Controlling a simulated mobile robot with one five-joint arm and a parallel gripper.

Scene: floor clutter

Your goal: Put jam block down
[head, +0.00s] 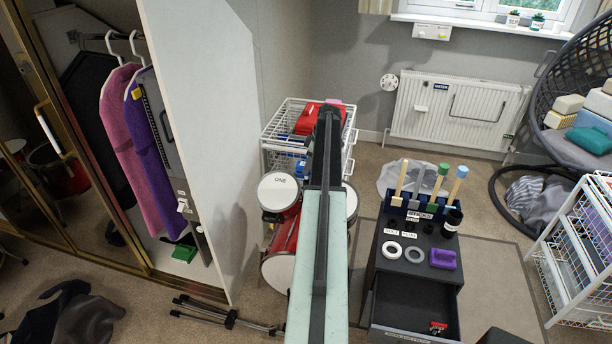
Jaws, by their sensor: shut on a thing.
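My arm, pale green with a dark bar along it, rises from the bottom centre in the head view. Its far end reaches the front of the white wire basket unit. I cannot make out my gripper's fingers, nor anything held in them. No thing here can be surely told as the jam block. A purple block (442,259) lies on top of the black drawer cart (409,275). A small red thing (438,327) lies in the cart's open drawer (408,307).
A red drum set (281,193) stands behind my arm, by the white basket unit (268,155). A folded black stand (222,315) lies on the carpet. Dark cloth (75,315) lies at lower left. A white wire rack (572,262) stands at right.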

